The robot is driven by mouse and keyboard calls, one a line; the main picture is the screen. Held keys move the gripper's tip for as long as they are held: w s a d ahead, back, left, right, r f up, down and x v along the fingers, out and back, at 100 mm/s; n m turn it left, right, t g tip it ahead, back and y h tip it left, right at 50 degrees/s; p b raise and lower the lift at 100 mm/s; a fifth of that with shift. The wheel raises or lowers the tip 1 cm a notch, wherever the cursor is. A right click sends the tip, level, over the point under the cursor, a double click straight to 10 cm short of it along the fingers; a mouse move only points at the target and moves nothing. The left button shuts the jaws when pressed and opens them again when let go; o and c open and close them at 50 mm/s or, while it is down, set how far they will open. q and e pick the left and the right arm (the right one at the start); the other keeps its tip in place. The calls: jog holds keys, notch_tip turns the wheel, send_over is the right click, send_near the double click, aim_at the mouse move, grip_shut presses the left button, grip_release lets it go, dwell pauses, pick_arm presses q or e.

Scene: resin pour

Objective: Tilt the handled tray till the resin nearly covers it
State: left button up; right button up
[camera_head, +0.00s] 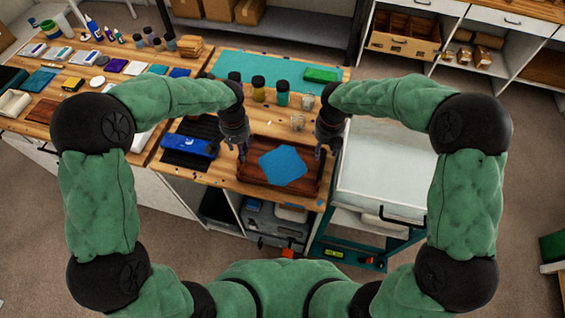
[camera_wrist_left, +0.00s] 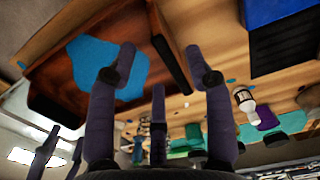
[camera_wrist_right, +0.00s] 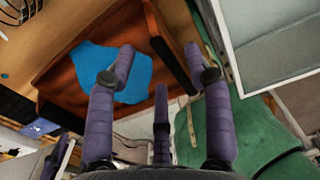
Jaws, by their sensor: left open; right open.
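The handled tray (camera_head: 246,180) is dark reddish-brown wood and sits on the wooden bench near its front edge. A flat blue pool of resin (camera_head: 283,165) covers the middle of its floor, with bare wood around it. My left gripper (camera_head: 242,153) is open at the tray's left end; in the left wrist view its fingers (camera_wrist_left: 165,65) are spread near the end wall. My right gripper (camera_head: 325,150) is open at the right end; in the right wrist view its fingers (camera_wrist_right: 160,58) are spread near that wall. I cannot tell whether any finger touches the tray.
A blue object (camera_head: 190,145) lies left of the tray. Several bottles (camera_head: 258,88) and a clear cup (camera_head: 298,122) stand behind it. A green block (camera_head: 321,74) lies at the back. A white-topped cabinet (camera_head: 383,165) stands close on the right.

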aim_at(323, 155)
pick_arm(q)
jog(key=shift+f, duration=2.65)
pick_arm(e)
jog(key=shift+f, duration=2.6)
pick_arm(q)
grip_shut()
pick_arm(e)
grip_shut()
